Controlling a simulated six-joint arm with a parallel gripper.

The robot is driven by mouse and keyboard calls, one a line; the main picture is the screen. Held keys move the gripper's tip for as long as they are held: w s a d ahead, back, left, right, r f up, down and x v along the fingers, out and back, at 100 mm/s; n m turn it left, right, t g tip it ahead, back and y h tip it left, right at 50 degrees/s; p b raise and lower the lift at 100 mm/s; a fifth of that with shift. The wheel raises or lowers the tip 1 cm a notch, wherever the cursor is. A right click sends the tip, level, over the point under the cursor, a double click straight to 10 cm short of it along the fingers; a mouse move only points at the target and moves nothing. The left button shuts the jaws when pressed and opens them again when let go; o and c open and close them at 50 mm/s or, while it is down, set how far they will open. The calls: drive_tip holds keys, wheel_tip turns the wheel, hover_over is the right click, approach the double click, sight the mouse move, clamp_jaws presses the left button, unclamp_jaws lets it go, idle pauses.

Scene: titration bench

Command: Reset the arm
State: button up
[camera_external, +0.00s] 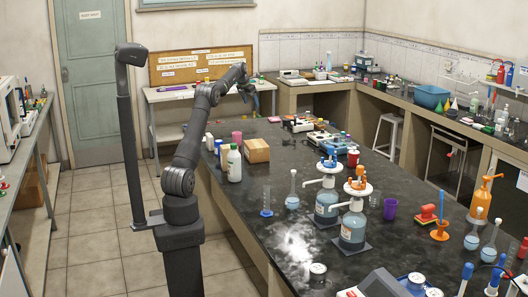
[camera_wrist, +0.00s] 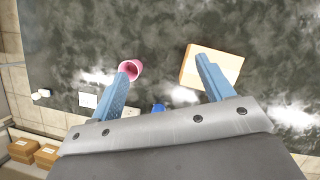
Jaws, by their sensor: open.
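My gripper (camera_external: 254,96) is raised at the end of my outstretched arm, above the far left end of the black bench (camera_external: 290,165). In the wrist view my gripper (camera_wrist: 163,68) shows two blue fingers spread well apart, with nothing between them but the dark bench top below. A pink cup (camera_wrist: 131,68) shows beside the left finger, and a tan box (camera_wrist: 213,66) shows partly behind the right finger. The pink cup (camera_external: 237,138) and the tan box (camera_external: 256,151) stand on the bench below my gripper.
A white bottle (camera_external: 234,163) stands near the box. Two large blue-liquid dispenser bottles (camera_external: 353,226) (camera_external: 326,203), flasks (camera_external: 292,190) and a purple cup (camera_external: 390,209) stand nearer the camera. A notice board (camera_external: 202,64) is on the back wall. Air around my gripper looks clear.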

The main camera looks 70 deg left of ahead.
wheel_tip(320, 180, up, 4)
drive_tip(key=r, duration=0.1)
drive_tip(key=w+d+r+m, duration=0.1)
drive_tip(key=w+d+m, duration=0.1)
drive_tip(key=w+d, duration=0.5)
drive_tip(key=d, duration=0.4)
drive_tip(key=shift+w+d+h, duration=0.2)
drive_tip(key=shift+h, duration=0.2)
drive_tip(key=shift+o, duration=0.5)
